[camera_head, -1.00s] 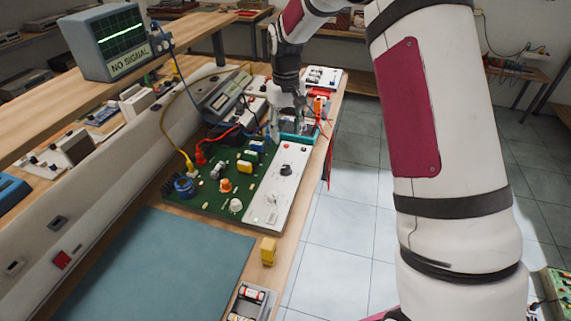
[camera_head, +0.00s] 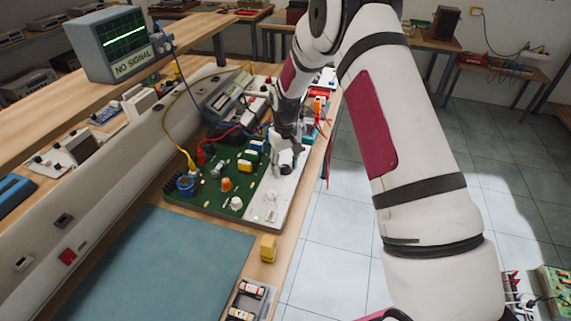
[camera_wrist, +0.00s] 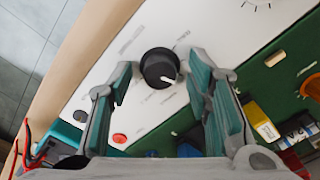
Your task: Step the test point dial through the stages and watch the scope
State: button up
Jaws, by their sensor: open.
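The test point dial (camera_wrist: 158,66) is a black round knob with a white pointer mark, on the white panel (camera_wrist: 130,58) beside the green circuit board (camera_head: 215,200). In the wrist view, the mark points to the lower right. My gripper (camera_wrist: 163,78) is open, its teal-padded fingers one on each side of the dial with gaps between. In the head view, my gripper (camera_head: 286,165) is over the panel and hides the dial. The scope (camera_head: 122,38) on the shelf shows a flat bright green line on its screen, above a "NO SIGNAL" label.
A red button (camera_wrist: 119,138) is near the left finger in the wrist view. A blue probe wire and yellow and red leads run to the board. A yellow block (camera_head: 268,248) stands near the bench's front edge. The blue-green mat (camera_head: 160,265) is bare.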

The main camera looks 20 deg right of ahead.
grip_shut()
jog(key=shift+m, duration=0.4)
jog(key=m+b, duration=0.1)
jog(key=m, duration=0.1)
jog(key=shift+f+m, duration=0.1)
jog(key=shift+m, duration=0.2)
jog(key=shift+m+b, duration=1)
jog(key=shift+m, duration=1.2)
